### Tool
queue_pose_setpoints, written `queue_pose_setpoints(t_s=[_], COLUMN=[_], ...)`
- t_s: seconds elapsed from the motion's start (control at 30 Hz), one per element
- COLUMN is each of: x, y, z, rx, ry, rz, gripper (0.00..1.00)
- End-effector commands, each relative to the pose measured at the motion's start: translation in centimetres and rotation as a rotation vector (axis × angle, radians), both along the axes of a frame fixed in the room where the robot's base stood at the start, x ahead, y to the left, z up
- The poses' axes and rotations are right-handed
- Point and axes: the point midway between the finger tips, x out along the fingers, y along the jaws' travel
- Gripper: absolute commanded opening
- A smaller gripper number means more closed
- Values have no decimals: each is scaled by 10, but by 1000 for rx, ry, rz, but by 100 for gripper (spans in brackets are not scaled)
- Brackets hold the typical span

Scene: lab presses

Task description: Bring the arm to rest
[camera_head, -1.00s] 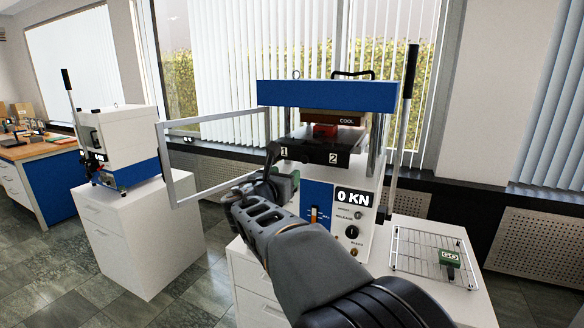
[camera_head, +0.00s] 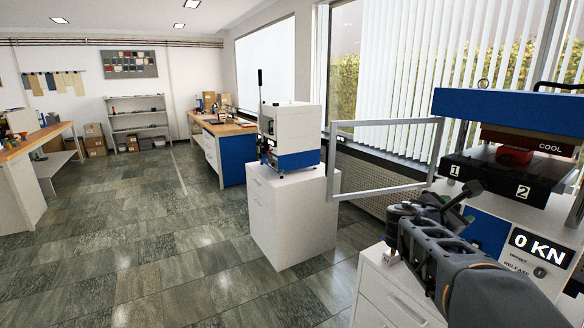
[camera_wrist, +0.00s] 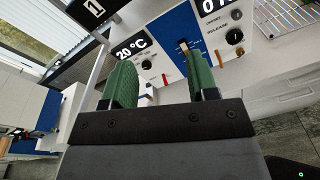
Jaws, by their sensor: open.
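My arm reaches in from the lower right of the head view. My gripper (camera_head: 463,212) is at its far end, in front of the press (camera_head: 510,103), and is small and partly hidden there by my wrist. In the wrist view my gripper (camera_wrist: 160,75) shows two green ribbed fingers standing apart with nothing between them. Beyond them is the press's front panel, with a 20 °C display (camera_wrist: 131,49), a blue strip and knobs. In the head view the press reads 0 KN, and a red piece (camera_head: 514,155) sits between its plates under the COOL label.
The press's metal guard frame (camera_head: 383,121) stands swung out to the left. A smaller white and blue press (camera_head: 290,130) stands on a white cabinet (camera_head: 290,215). Wooden-topped benches are farther back. The tiled floor (camera_head: 150,235) at left is clear. A wire rack (camera_wrist: 287,18) lies at the wrist view's upper right.

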Motion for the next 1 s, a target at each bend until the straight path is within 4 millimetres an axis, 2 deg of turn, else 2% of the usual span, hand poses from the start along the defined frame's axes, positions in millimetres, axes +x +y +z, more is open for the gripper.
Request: queue_pose_setpoints(t_s=[0.03,0.17,0.3,0.4,0.53,0.7,0.8,1.0], x=[-8,-40,-76,-100,-125,-150,-158,-158], y=[2,26,74,114,161,206,219,224], z=[-26,-89,-145,-173,-196,-207,-206,-200], rx=[142,574,989,1225,1455,1643,1690,1708], ry=[-76,-336,-578,-703,-797,-810,-796,-792], rz=[-45,-238,-516,-729,-975,-1155,-1154,-1115], gripper=[54,54,54,54,54,54,54,54])
